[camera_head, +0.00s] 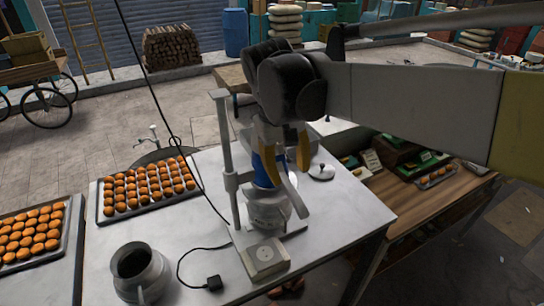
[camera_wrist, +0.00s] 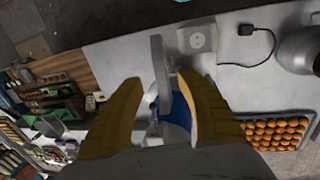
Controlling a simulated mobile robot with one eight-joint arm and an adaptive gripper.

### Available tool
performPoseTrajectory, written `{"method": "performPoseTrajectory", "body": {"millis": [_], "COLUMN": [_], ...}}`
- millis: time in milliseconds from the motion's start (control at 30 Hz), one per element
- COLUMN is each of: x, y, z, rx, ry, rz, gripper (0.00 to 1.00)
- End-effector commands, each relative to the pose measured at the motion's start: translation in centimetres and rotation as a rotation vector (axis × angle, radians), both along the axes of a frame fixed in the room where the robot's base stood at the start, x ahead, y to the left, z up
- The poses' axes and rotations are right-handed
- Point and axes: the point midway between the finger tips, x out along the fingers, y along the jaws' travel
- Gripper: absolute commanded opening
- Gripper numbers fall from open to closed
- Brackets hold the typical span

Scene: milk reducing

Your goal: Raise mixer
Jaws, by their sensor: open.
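The mixer stands on the white table, with a grey vertical post (camera_head: 225,150), a blue part (camera_head: 266,170) and a metal pot (camera_head: 267,212) low at its base. My gripper (camera_head: 284,160) points down at the mixer's upper part, just right of the post, and partly hides it. In the wrist view, my gripper (camera_wrist: 162,88) has its two yellow fingers apart. I cannot tell whether either finger touches the mixer.
A socket box (camera_head: 264,258) sits at the mixer's base, with a black plug (camera_head: 214,282) and cable beside it. A metal jug (camera_head: 138,270) stands at front left. Trays of round orange sweets (camera_head: 150,213) lie on the left. A small lid (camera_head: 321,172) lies right of the mixer.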

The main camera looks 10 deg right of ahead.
Motion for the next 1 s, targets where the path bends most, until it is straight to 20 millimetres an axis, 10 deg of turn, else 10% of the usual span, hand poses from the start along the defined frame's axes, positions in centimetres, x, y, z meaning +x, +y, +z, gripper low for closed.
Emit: {"method": "performPoseTrajectory", "body": {"millis": [500, 900, 1000], "x": [0.3, 0.3, 0.3], "y": [-1.8, -2.0, -2.0], "z": [-8.8, -9.9, -9.8], "rx": [0.001, 0.001, 0.001], "ry": [-0.002, -0.002, -0.002], "rz": [-0.002, -0.001, -0.001], "gripper": [0.44, 0.44, 0.21]}}
